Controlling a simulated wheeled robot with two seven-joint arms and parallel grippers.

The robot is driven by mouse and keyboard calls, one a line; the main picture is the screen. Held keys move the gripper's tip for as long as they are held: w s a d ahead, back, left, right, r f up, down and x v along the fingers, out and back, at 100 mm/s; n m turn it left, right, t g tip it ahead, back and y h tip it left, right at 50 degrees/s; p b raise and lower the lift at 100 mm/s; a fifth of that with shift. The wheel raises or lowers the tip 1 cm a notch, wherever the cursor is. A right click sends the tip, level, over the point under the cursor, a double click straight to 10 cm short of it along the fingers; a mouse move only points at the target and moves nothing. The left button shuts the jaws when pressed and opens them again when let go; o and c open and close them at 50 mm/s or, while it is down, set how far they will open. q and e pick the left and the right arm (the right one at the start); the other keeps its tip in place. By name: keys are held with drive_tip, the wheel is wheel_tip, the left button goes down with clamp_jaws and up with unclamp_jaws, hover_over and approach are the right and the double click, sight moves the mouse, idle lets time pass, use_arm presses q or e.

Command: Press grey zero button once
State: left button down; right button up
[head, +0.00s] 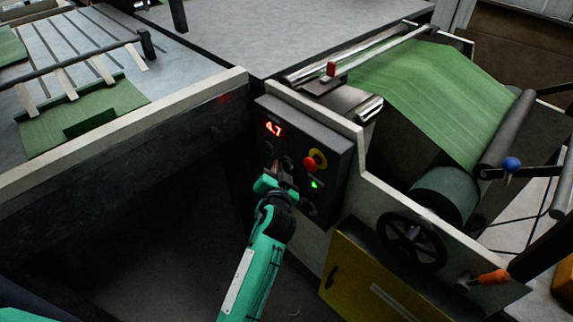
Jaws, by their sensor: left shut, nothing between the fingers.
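A dark control panel (331,146) is fixed to the side of the machine in the middle of the head view. It has a red lit display (274,129) reading about 4.7, a red mushroom button on a yellow base (315,160) and a small green light (315,184). My left gripper (277,169) is shut and empty, with its tips at or very near the panel's left part, below the display. The grey zero button cannot be made out clearly; my gripper covers part of that area. I cannot tell whether the tips touch a button. My right gripper is not in view.
Green sheet (435,90) runs over rollers at the right. A black handwheel (411,241), an orange-handled lever (492,278) and a yellow cabinet door (372,275) lie below it. A pale table rail (120,130) edges the left, with dark open space beneath.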

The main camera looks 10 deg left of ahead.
use_arm(q)
drive_tip(key=shift+s+d+f, duration=0.1)
drive_tip(key=shift+s+d, duration=0.1)
drive_tip(key=shift+d, duration=0.25)
drive_tip(key=shift+s+d+f, duration=0.1)
drive_tip(key=shift+s+d, duration=0.1)
drive_tip(key=shift+d, duration=0.25)
drive_tip(key=s+a+p, duration=0.1)
drive_tip(key=s, duration=0.1)
drive_tip(key=s+a+p, duration=0.1)
drive_tip(key=a, duration=0.1)
drive_tip(key=shift+s+a, duration=0.2)
drive_tip(key=shift+s, duration=0.15)
